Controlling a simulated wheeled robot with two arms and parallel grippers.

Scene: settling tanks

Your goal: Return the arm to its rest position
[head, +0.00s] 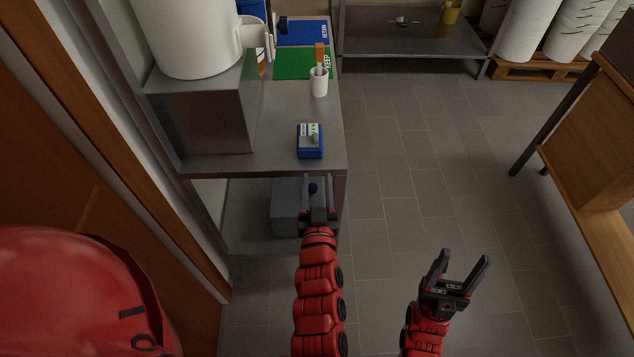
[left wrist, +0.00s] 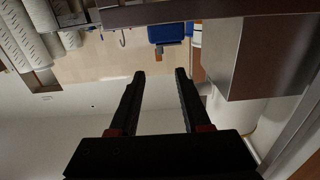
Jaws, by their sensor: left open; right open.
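My left gripper (head: 318,190) is in the middle of the head view, open, with nothing seen between its fingers. It is just in front of the near edge of the steel table (head: 225,163). In the left wrist view its two dark fingers (left wrist: 160,85) stand apart and empty. My right gripper (head: 460,272) is open and empty over the tiled floor at the lower right of the head view.
On the table are a blue box-like device (head: 310,148), a white cup (head: 319,84), a green mat (head: 292,62), a blue mat (head: 300,32) and a large white vessel (head: 195,35) on a steel block (head: 205,105). A wooden bench (head: 590,215) stands right. The floor between is clear.

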